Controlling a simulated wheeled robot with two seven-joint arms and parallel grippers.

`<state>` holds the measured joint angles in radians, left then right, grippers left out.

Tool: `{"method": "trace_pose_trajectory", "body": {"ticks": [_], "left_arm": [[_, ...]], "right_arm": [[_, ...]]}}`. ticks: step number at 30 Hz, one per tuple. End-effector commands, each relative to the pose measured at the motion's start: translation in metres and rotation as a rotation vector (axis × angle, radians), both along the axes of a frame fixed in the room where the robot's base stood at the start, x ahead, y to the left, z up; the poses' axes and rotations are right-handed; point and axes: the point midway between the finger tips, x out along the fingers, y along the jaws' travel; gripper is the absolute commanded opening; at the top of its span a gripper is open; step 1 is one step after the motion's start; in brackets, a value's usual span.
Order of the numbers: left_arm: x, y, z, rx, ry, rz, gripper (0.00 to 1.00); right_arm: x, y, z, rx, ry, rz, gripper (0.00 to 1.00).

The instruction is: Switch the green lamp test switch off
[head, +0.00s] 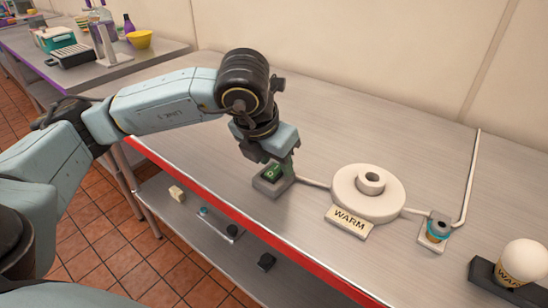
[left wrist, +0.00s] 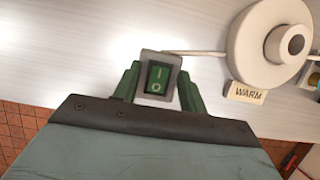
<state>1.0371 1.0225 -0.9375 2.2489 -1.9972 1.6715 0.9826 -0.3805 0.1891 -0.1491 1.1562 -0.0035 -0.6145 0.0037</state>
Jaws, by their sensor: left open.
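The green lamp test switch (head: 272,173) is a green rocker in a grey box on the metal counter, near its red front edge. I cannot tell whether the fingers touch the box. My right gripper is not in view.
A cable runs from the switch box to a white round unit (head: 369,191) with a WARM label (head: 347,222). A small teal-ringed dial (head: 437,229) and a white bulb (head: 524,260) stand further right. A yellow bowl (head: 140,39) sits on the far table.

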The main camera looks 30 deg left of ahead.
Motion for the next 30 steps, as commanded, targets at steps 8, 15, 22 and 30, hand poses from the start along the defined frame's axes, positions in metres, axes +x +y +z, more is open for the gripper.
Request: {"method": "trace_pose_trajectory", "body": {"ticks": [8, 15, 22, 30], "left_arm": [[-0.008, 0.001, 0.024, 0.0, -0.003, -0.001, 0.42], [-0.027, 0.002, 0.077, 0.0, -0.005, -0.001, 0.42], [-0.042, 0.003, 0.113, -0.001, -0.003, -0.001, 0.42], [-0.048, 0.004, 0.125, 0.0, -0.001, 0.0, 0.42]], "right_arm": [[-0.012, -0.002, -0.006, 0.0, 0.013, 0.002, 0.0], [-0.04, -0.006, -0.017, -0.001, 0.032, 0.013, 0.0], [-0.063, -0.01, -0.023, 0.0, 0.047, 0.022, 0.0], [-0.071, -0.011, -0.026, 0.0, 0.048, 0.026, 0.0]]}}
